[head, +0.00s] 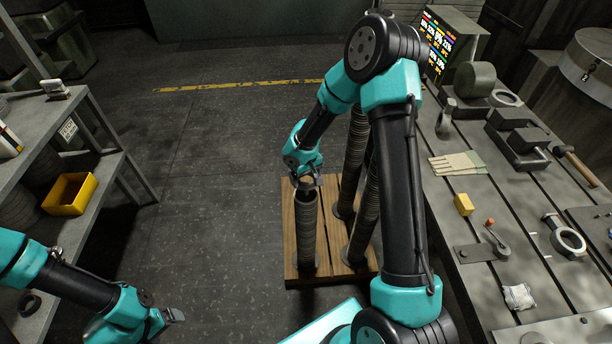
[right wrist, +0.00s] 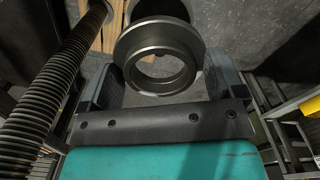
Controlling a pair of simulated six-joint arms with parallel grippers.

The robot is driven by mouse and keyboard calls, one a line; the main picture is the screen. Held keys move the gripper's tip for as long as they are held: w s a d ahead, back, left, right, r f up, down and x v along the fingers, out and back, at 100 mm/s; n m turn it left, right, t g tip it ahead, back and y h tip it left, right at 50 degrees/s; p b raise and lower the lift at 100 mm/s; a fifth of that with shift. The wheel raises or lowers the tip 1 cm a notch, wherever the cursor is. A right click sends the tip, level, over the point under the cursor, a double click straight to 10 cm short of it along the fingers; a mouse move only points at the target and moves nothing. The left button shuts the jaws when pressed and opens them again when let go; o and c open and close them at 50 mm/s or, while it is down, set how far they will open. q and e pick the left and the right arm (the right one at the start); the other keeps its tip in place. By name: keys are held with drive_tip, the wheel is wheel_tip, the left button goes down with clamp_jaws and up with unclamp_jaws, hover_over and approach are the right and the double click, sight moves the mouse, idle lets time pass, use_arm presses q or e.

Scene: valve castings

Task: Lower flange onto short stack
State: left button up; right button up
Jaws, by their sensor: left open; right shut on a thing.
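My right gripper (head: 305,180) reaches down from the right-hand arm and is shut on a dark grey ring-shaped flange (head: 307,187). The flange is at the top of the short stack (head: 307,236), which stands upright at the left of a wooden pallet (head: 290,228). Whether the flange touches the stack cannot be told. In the right wrist view, the flange (right wrist: 158,37) sits between the two fingers with its hole showing. A round dark shape, likely the stack, shows partly behind it. My left gripper (head: 174,316) is open and empty at lower left, well away from the pallet.
Tall ribbed stacks (head: 355,160) stand close to the right of the short stack; one also shows in the right wrist view (right wrist: 50,90). A slotted workbench (head: 455,205) with tools lies right. A shelf with a yellow bin (head: 70,194) stands left. The floor between is clear.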

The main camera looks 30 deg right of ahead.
drive_tip(key=shift+f, duration=3.4)
drive_tip(key=o, duration=1)
drive_tip(key=shift+c, duration=0.2)
wheel_tip(320, 180, up, 17)
drive_tip(key=shift+r, duration=0.2)
idle(0.4)
drive_tip(key=s+a+f+y, duration=0.1)
drive_tip(key=s+a+f, duration=0.3)
drive_tip(key=s+f, duration=0.2)
drive_tip(key=s+a+f+m+y, duration=0.1)
drive_tip(key=s+a+f, duration=0.3)
drive_tip(key=s+f, duration=0.3)
drive_tip(key=s+a+f+m+y, duration=0.1)
drive_tip(key=s+a+f, duration=0.2)
drive_tip(key=s+f, duration=0.4)
drive_tip(key=shift+s+a+f+t+y, duration=0.2)
drive_tip(key=shift+a+f+t+y, duration=0.2)
drive_tip(key=shift+f, duration=0.05)
